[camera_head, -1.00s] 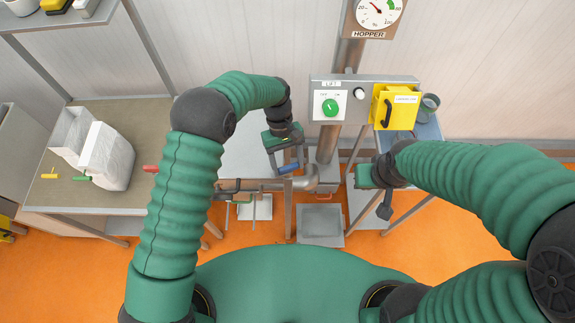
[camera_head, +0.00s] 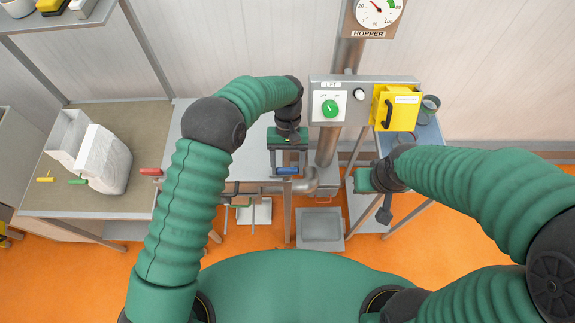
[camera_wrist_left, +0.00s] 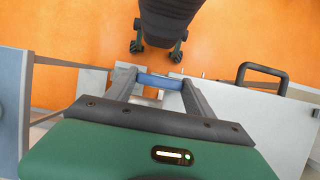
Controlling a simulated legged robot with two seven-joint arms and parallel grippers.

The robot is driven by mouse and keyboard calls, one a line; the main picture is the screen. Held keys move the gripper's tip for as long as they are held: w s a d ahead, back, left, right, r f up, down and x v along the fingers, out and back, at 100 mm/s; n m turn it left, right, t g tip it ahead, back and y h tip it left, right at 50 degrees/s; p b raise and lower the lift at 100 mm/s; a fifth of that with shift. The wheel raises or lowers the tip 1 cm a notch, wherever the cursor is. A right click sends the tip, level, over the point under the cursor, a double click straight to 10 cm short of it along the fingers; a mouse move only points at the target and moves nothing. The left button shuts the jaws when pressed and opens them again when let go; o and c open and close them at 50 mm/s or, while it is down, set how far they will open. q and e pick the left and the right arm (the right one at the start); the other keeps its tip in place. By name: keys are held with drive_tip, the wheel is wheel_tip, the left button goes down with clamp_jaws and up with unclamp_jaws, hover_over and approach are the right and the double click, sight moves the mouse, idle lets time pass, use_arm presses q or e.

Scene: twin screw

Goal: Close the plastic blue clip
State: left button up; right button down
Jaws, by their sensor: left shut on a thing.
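The blue clip (camera_head: 287,171) is a small blue bar. It is between the fingertips of my left gripper (camera_head: 287,168), level across the picture. In the left wrist view the blue clip (camera_wrist_left: 160,81) spans the gap between the two grey fingers of my left gripper (camera_wrist_left: 160,84), which are shut on it. Whether the clip is fastened to anything cannot be told. My right gripper (camera_head: 362,180) is at the right, beside a stand, with its fingers hidden.
A control panel (camera_head: 364,80) with a yellow box (camera_head: 396,107) stands behind. Red (camera_head: 151,172), green (camera_head: 77,182) and yellow (camera_head: 46,179) clips and white bags (camera_head: 104,160) lie on the left table.

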use_arm(q)
drive_tip(key=shift+w+r, duration=0.1)
drive_tip(key=shift+w, duration=0.1)
drive_tip(key=o, duration=1)
drive_tip(key=shift+o, duration=1.9)
drive_tip(key=shift+d, duration=0.1)
drive_tip(key=b+v, duration=0.1)
drive_tip(key=v, duration=1.5)
drive_tip(key=shift+w+r+b, duration=0.2)
drive_tip(key=shift+r+b, duration=0.05)
drive_tip(key=shift+b, duration=0.1)
